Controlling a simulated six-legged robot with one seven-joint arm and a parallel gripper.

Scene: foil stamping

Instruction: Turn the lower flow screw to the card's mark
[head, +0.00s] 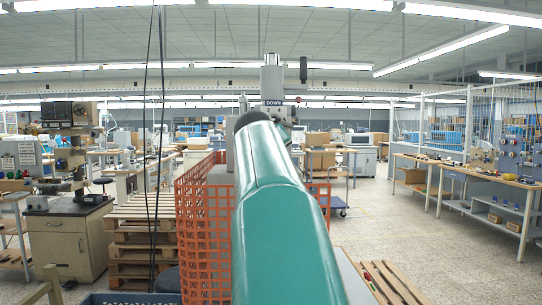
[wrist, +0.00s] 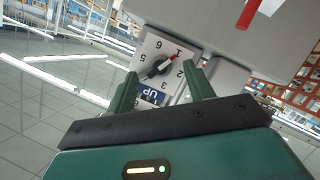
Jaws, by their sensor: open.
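In the wrist view a white dial plate (wrist: 160,46) with numbers around it and a blue "UP" label (wrist: 152,95) sits on a grey housing. A black knob (wrist: 155,69) with a red-tipped pointer is at its middle; the red end points close to the 1. My gripper (wrist: 163,83) is open, its two green fingers on either side of the lower part of the plate, with nothing between them that I can see held. Whether the fingers touch the plate I cannot tell. In the head view a "DOWN" label (head: 275,102) shows on the machine beyond my arm. I cannot make out a card.
My green arm hides much of the machine in the head view. Orange mesh fencing (head: 204,235) stands around it, with stacked pallets (head: 140,235) to the left. A flat pallet (head: 394,282) lies at right. The floor (head: 450,265) between it and the workbench (head: 470,172) is clear.

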